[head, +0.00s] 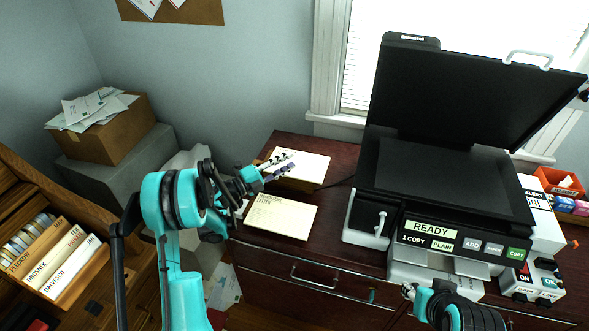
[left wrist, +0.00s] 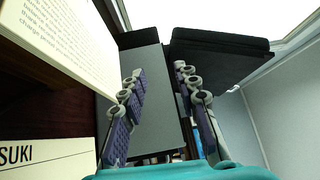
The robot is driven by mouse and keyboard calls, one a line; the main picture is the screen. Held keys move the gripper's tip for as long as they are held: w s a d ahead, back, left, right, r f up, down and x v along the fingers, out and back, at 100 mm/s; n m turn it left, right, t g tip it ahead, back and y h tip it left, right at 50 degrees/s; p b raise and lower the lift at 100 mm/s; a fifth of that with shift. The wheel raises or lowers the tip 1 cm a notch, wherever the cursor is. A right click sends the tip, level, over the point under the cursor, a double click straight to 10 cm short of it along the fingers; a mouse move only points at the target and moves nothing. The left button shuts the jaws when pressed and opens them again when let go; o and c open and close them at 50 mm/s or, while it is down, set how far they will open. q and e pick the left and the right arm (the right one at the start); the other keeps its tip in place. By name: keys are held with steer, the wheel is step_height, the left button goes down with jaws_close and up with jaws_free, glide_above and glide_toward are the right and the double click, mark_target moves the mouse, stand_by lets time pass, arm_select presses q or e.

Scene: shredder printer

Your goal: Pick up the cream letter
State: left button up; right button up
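A cream letter (head: 281,216) with dark print along its top lies flat on the dark red desk, left of the copier. My left gripper (head: 280,168) is just behind the letter, near a white sheet (head: 308,166) on a low stack. In the left wrist view my left gripper (left wrist: 162,95) has its two fingers apart with nothing between them. A printed cream page (left wrist: 65,35) shows to the left of the fingers there, clear of them.
The copier (head: 440,190) stands open on the desk, its panel reading READY. A card marked SUKI (left wrist: 45,158) shows in the left wrist view. A file drawer (head: 60,260) and paper-topped carton (head: 100,130) are left.

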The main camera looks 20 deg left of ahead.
mark_target(307, 178)
arm_select(q)
step_height(307, 178, down, 8)
steer(key=s+m+g+h, duration=0.1)
steer(key=s+m+g, duration=0.1)
steer(key=s+g, duration=0.1)
steer(key=b+x, duration=0.2)
steer(key=x, duration=0.6)
steer(key=shift+d, duration=0.15)
steer(key=shift+w+d+r, duration=0.1)
steer(key=shift+w+d, duration=0.2)
jaws_close()
